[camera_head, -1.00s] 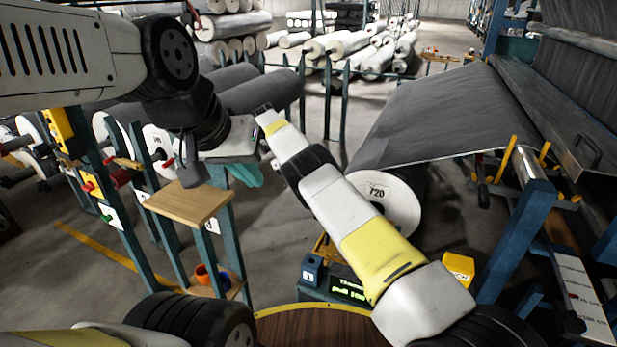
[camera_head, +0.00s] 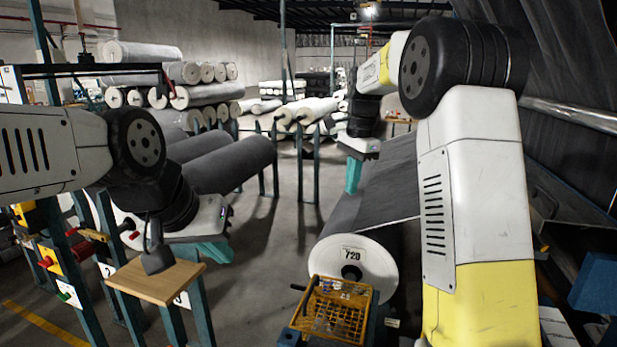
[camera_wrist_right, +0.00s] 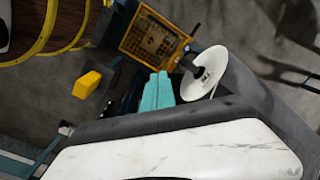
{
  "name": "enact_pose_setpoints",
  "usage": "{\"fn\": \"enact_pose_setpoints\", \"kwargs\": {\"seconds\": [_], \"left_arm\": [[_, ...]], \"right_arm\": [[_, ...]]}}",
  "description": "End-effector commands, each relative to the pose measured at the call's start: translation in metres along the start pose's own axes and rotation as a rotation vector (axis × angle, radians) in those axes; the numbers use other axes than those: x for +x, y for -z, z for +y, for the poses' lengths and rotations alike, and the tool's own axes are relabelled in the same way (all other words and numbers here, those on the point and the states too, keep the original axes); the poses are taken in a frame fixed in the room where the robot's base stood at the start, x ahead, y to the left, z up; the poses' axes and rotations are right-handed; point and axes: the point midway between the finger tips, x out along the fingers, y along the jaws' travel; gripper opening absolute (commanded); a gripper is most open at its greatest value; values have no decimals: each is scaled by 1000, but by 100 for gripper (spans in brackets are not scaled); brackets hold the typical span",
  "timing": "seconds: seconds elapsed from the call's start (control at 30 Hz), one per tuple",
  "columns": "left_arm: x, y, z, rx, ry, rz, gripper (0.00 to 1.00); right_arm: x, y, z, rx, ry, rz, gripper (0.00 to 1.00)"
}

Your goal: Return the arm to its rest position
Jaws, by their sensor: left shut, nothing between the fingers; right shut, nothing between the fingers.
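My right arm rises along the right side of the head view and bends forward at the top. My right gripper (camera_head: 353,176) has teal fingers pointing down, shut and empty, in front of the dark sheet beyond the roll marked 720 (camera_head: 378,268). The right wrist view also shows these fingers (camera_wrist_right: 157,92) close together with nothing between them, the white roll end (camera_wrist_right: 208,72) beside them. My left gripper (camera_head: 214,254) is at the left, its teal fingers shut and empty, just right of a small wooden shelf (camera_head: 155,281).
A yellow basket (camera_head: 338,306) stands before the roll. Teal posts and coloured boxes stand at the left. Grey rolls (camera_head: 220,163) lie behind my left gripper. A strip of bare floor (camera_head: 270,240) runs between the left shelf and the roll.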

Motion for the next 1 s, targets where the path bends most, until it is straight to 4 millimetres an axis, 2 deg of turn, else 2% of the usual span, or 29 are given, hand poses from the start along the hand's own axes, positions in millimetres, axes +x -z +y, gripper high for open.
{"fn": "enact_pose_setpoints", "kwargs": {"seconds": [0.03,0.1,0.3,0.47,0.6,0.8,1.0], "left_arm": [[0,0,0,0,0,0,0],[0,0,0,0,0,0,0],[0,0,0,0,0,0,0],[0,0,0,0,0,0,0],[0,0,0,0,0,0,0],[0,0,0,0,0,0,0],[0,0,0,0,0,0,0]], "right_arm": [[-15,-2,20,-58,39,-10,0],[-28,-7,44,-152,89,-13,0],[-52,-30,114,-433,222,29,0],[-56,-56,171,-665,308,112,0],[-47,-80,217,-859,355,215,0],[-26,-102,260,-1058,373,342,0],[-16,-110,273,-1128,370,389,0]]}}
